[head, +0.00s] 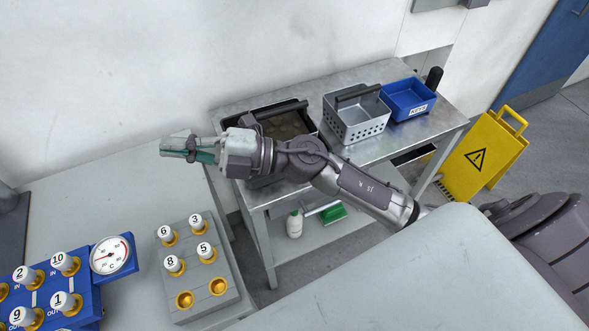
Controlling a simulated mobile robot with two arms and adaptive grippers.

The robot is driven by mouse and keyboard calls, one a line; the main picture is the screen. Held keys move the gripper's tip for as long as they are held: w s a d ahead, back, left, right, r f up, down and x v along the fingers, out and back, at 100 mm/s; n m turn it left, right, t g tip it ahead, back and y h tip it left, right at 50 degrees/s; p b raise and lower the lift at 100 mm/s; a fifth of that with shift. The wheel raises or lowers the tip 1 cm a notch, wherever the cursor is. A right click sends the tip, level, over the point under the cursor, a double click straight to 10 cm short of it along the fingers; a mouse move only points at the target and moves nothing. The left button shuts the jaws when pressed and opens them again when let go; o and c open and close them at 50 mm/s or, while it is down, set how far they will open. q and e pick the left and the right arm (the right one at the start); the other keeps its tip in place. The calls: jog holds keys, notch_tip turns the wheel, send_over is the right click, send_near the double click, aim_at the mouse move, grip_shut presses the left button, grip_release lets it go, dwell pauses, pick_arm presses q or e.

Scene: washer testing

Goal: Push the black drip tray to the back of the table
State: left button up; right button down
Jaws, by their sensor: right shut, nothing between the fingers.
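The black drip tray (290,123) sits on the left part of the metal table (232,105), near the wall. Its inside looks dark brown, and a dark bar shows along its back side. My right arm crosses in front of it and hides its front and much of its left side. My right gripper (172,149) is shut and empty, pointing left. It is left of the tray, past the table's left edge, over the grey counter. I cannot see it touching anything. My left gripper is not in view.
A grey perforated basket (353,117) and a blue keys bin (409,99) stand right of the tray. A spray bottle (294,223) is on the lower shelf. Left are a grey block with numbered knobs (197,267) and a blue gauge panel (85,290). A yellow sign (484,155) stands at right.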

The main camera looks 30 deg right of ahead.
jog(key=s+d+f+n+g+h, duration=0.2)
jog(key=f+n+g+h, duration=0.2)
jog(key=f+g+h, duration=0.15)
jog(key=s+d+f+n+g+h, duration=0.25)
jog(key=f+n+g+h, duration=0.2)
jog(key=f, duration=0.25)
jog(key=w+d+f+m+t+h, duration=0.1)
jog(key=w+d+h, duration=0.1)
jog(key=d+h, duration=0.5)
jog(key=w+d+f+m+h, duration=0.1)
jog(key=w+d+f+h, duration=0.1)
jog(key=d, duration=0.9)
jog(key=shift+w+d+f+p, duration=0.1)
jog(key=shift+w+f+p, duration=0.55)
jog(key=shift+f, duration=0.95)
jog(key=shift+w+a+f+p, duration=0.1)
jog(key=shift+w+f+p, duration=0.5)
jog(key=shift+f, duration=0.95)
jog(key=shift+w+d+f+p, duration=0.1)
jog(key=shift+w+f+p, duration=0.55)
jog(key=shift+f, duration=0.95)
jog(key=shift+s, duration=0.15)
